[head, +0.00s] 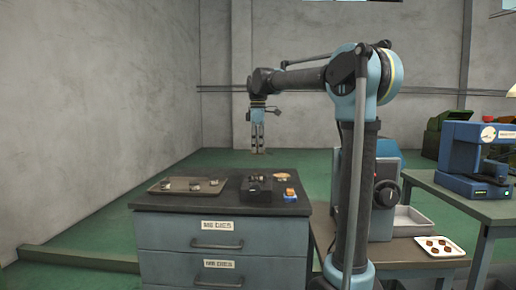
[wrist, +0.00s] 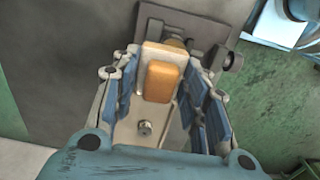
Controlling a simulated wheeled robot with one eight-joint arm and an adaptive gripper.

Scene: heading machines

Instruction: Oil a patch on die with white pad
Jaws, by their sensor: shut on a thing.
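My gripper (head: 258,150) hangs point-down over the back of the dark-topped cabinet, above the table top. In the wrist view its blue-lined fingers (wrist: 160,95) are shut around an orange block with a cream border (wrist: 162,82). I take this for the pad; its underside is hidden. A dark block (head: 257,187), which may be the die, sits on the cabinet below the gripper. In the wrist view a grey plate with a side knob (wrist: 205,22) lies beyond the held block, partly covered by it. No oil patch can be made out.
A brown tray (head: 160,189) with several small metal pieces lies on the cabinet's left. An orange item (head: 290,193) and a tan item (head: 282,177) lie right of the dark block. A blue machine (head: 470,155) and a white tray of brown pieces (head: 440,254) stand at right.

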